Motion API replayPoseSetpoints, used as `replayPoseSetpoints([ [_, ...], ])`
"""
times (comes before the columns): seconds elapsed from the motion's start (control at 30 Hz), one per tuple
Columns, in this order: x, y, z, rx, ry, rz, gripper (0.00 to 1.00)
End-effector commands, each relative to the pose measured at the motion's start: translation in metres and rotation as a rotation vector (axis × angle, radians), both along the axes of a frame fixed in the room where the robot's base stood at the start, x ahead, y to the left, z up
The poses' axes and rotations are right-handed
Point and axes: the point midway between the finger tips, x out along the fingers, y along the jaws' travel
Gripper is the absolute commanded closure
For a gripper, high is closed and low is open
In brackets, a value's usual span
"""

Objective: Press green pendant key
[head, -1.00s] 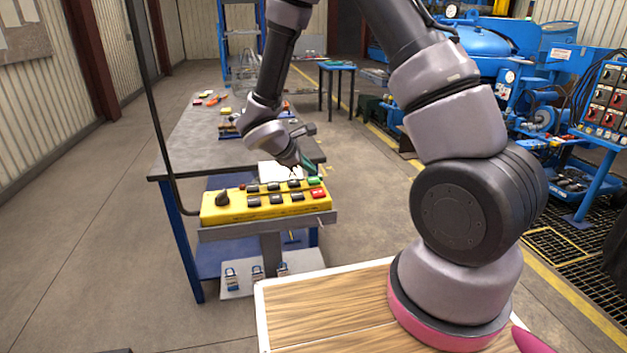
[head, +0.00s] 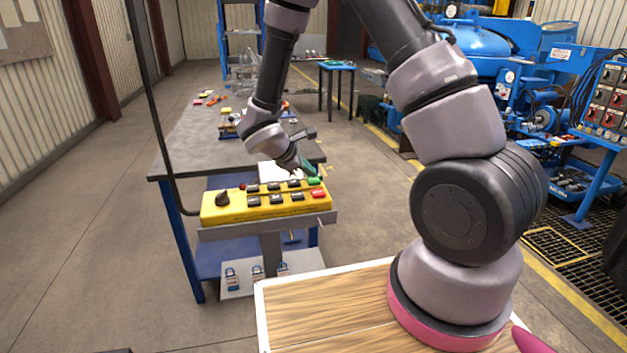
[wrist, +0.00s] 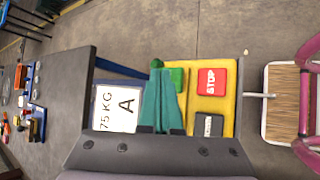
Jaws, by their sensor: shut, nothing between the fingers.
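The yellow pendant (head: 262,206) lies on a grey stand at the front end of the workbench. Its green key (head: 314,181) is at the far right corner, just behind the red key (head: 318,193). In the wrist view the green key (wrist: 177,78) is partly hidden behind my green fingers, beside the red STOP key (wrist: 212,81). My gripper (head: 317,175) is shut and empty, with its tips at or just above the green key. I cannot tell whether they touch it.
A black knob (head: 222,197) and several black keys fill the rest of the pendant. A white "75 KG A" card (wrist: 117,108) lies beside it.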

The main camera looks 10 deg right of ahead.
Motion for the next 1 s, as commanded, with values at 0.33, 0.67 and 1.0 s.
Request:
replayPoseSetpoints([
  [0.33, 0.0001, -0.0001, -0.0038, 0.000, 0.001, 0.001, 1.00],
  [0.67, 0.0002, -0.0001, -0.0080, 0.000, 0.001, 0.001, 1.00],
  [1.0, 0.0001, -0.0001, -0.0085, 0.000, 0.001, 0.001, 1.00],
])
